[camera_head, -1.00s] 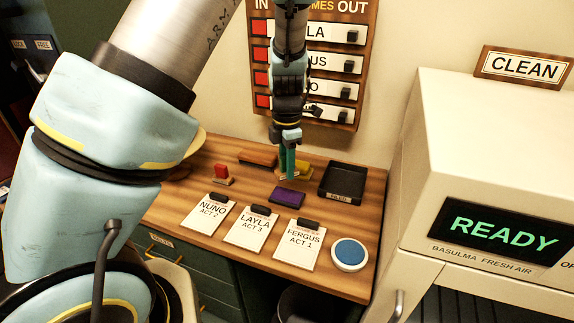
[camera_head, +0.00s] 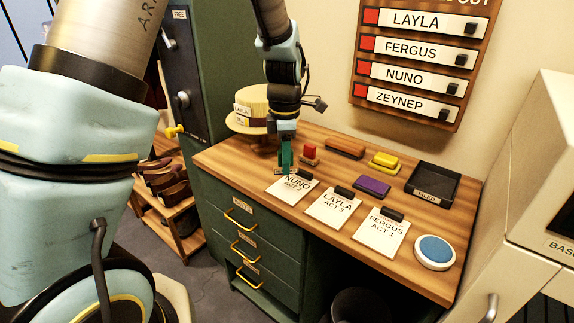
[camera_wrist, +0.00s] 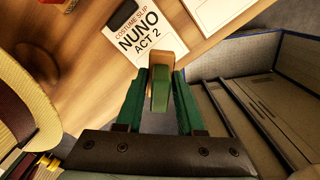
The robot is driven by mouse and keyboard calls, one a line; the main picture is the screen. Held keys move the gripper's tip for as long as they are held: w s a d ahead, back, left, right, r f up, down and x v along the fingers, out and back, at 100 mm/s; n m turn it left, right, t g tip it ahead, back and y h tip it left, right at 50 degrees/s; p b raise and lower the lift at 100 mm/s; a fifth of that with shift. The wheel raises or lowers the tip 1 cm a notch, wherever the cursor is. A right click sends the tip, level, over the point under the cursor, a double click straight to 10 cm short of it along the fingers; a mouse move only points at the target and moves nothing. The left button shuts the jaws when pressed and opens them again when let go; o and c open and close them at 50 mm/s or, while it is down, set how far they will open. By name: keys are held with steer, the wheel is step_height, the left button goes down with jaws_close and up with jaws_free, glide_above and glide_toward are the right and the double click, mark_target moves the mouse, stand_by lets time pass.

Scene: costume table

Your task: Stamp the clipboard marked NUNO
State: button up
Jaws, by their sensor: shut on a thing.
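The clipboard marked NUNO ACT 2 (camera_head: 290,189) lies flat on the wooden desk, leftmost of the three clipboards. It also shows at the top of the wrist view (camera_wrist: 146,42), with no stamp mark that I can make out. My gripper (camera_head: 285,158) is shut on a stamp with a green handle (camera_wrist: 160,92) and a wooden block. It holds the stamp at the upper left edge of the NUNO clipboard in the head view. I cannot tell how far the stamp is above the desk. Its underside is hidden.
Clipboards for LAYLA (camera_head: 335,208) and FERGUS (camera_head: 381,237) lie to the right. Behind are a red stamp (camera_head: 310,153), a yellow item (camera_head: 384,161), a purple pad (camera_head: 373,187) and a black FILED tray (camera_head: 431,181). A blue round pad (camera_head: 435,252) sits near the right corner.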

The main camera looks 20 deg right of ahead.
mark_target(284, 193)
steer(key=shift+w+a+f+b, duration=0.1)
steer(key=shift+a+f+b, duration=0.05)
steer(key=shift+f+b, duration=0.6)
step_height(284, 193, down, 4)
steer(key=b, duration=0.3)
steer(key=shift+f, duration=0.25)
steer(key=shift+f, duration=0.6)
stand_by(1.7)
steer(key=shift+r, duration=0.1)
steer(key=shift+r+p, duration=2.95)
steer(key=shift+r, duration=0.55)
